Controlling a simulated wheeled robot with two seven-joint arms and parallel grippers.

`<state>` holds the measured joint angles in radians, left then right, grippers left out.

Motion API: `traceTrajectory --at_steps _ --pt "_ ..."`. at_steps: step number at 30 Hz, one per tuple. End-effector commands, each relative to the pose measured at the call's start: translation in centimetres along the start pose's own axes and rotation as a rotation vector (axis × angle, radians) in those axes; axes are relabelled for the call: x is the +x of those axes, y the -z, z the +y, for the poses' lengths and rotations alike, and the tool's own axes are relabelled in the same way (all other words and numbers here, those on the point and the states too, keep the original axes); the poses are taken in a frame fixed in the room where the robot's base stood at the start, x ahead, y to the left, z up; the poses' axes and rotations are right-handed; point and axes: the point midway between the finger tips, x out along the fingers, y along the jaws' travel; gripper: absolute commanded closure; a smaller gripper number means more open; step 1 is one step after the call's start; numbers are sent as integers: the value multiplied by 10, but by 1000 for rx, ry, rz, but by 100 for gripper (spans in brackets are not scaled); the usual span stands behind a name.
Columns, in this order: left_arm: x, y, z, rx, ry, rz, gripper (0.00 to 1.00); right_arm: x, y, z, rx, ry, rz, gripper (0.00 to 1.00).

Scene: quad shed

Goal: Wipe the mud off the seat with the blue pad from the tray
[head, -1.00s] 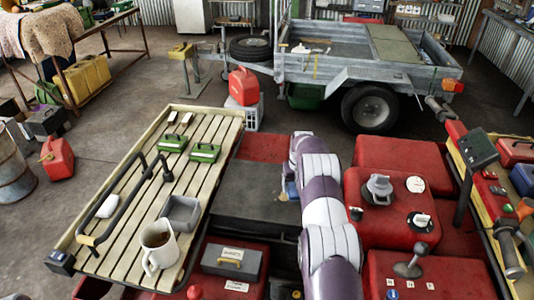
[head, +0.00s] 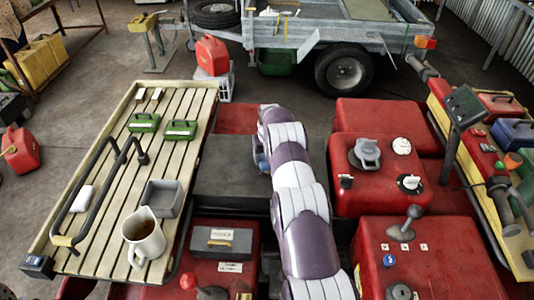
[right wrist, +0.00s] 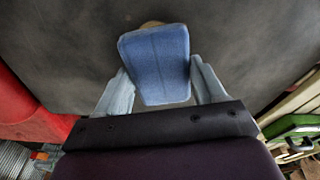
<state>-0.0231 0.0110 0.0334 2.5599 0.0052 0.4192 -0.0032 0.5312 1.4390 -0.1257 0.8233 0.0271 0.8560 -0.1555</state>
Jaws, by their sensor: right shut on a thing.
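The seat is the dark grey flat pad (head: 228,165) in the middle of the head view. My right gripper (right wrist: 155,88) is shut on the blue pad (right wrist: 155,60), over the dark seat surface (right wrist: 240,40) in the right wrist view. A small tan-brown mud patch (right wrist: 152,24) shows just beyond the pad's far edge, partly hidden by it. I cannot tell whether the pad touches the seat. In the head view my right arm mostly hides the gripper and pad. The small grey tray (head: 176,210) on the slatted rack looks empty. My left gripper is out of view.
The slatted rack left of the seat holds a mug (head: 144,238), two green boxes (head: 181,130) and a black rail (head: 88,190). A grey case (head: 221,240) sits at the front. Red bodywork (head: 380,150) with knobs and a lever lies to the right.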

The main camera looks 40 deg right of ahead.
Motion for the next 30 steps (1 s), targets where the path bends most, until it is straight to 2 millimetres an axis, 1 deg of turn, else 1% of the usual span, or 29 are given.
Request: traceTrajectory --at_steps 15,30 --pt "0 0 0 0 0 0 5 0 0 0 0 0 1 60" --pt "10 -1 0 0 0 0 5 9 -1 0 0 0 1 60"
